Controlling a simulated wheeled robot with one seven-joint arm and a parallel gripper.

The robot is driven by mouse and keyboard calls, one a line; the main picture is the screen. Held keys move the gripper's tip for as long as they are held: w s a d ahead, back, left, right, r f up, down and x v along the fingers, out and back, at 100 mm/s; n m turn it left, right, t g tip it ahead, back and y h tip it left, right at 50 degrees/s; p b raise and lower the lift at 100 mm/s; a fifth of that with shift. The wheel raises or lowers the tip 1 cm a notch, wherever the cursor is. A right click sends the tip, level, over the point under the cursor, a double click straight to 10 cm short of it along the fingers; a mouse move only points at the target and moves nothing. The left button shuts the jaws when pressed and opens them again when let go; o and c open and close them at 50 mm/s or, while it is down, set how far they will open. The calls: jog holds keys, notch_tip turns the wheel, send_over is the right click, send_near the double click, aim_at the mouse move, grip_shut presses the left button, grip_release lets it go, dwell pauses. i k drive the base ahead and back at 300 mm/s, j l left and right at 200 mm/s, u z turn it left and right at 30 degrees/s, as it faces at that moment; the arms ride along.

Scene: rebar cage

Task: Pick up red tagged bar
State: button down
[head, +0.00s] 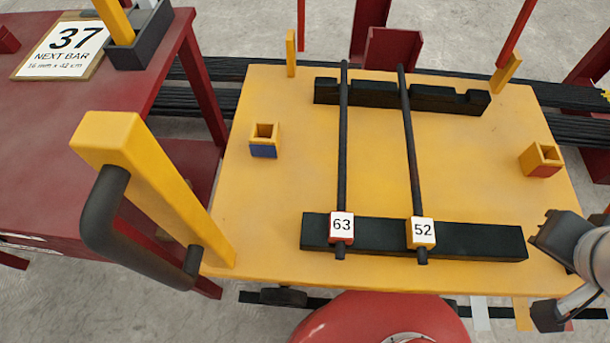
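The red tagged bar (343,150) is a dark rod whose white-faced tag reads 63 and has red sides. It lies across two black notched racks on the yellow cart top, with its tag at the near rack (380,235). A second dark bar (411,150), to its right, has a yellow-sided tag reading 52. My gripper (550,278) is at the right edge, partly cut off, right of both bars and apart from them. Its two dark fingers are spread with nothing between them.
A yellow post with a black handle (105,215) rises at the cart's left. Small square sockets (264,141) and (541,160) stand on the cart top. A dark red table (90,120) at left bears a sign (62,45) reading 37 NEXT BAR.

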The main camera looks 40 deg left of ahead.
aim_at(341, 222)
jog(key=k+u, duration=0.1)
jog(key=u, duration=1.55)
